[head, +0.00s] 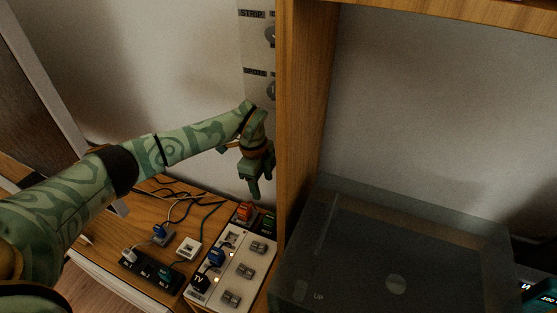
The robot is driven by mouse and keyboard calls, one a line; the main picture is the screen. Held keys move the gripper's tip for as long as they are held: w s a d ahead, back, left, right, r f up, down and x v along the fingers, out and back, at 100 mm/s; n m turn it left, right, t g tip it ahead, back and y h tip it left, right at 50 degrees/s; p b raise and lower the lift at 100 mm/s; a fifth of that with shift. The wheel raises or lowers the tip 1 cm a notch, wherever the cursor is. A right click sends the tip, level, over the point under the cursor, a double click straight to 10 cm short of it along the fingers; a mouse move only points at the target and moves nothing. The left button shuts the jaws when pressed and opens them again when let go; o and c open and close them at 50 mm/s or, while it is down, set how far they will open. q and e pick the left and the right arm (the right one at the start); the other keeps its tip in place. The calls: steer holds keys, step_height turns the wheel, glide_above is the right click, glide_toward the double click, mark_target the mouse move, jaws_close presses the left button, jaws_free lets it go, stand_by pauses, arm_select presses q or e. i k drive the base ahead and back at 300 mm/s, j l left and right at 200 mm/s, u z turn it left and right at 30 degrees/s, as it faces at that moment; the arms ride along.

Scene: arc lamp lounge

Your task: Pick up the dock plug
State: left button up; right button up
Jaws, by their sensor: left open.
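My left gripper (254,188) hangs with its fingers pointing down, above the back end of the white power strip (240,268) and apart from it. It is open, and I see nothing between its fingers. An orange plug (245,211) and a dark green plug (268,222) are at the strip's back end, below the gripper. A blue plug (216,257) and a black plug marked TV (199,283) are nearer along its left side. I cannot read a dock label, so I cannot tell which plug is the dock plug. My right gripper is out of view.
A black strip (139,271) with white and teal plugs, a small white box (188,248) and loose cables lie on the wooden surface. A wooden upright (297,120) stands close right of the gripper. A dark translucent box (400,240) fills the right side.

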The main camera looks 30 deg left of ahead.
mark_target(245, 211)
steer(key=k, duration=1)
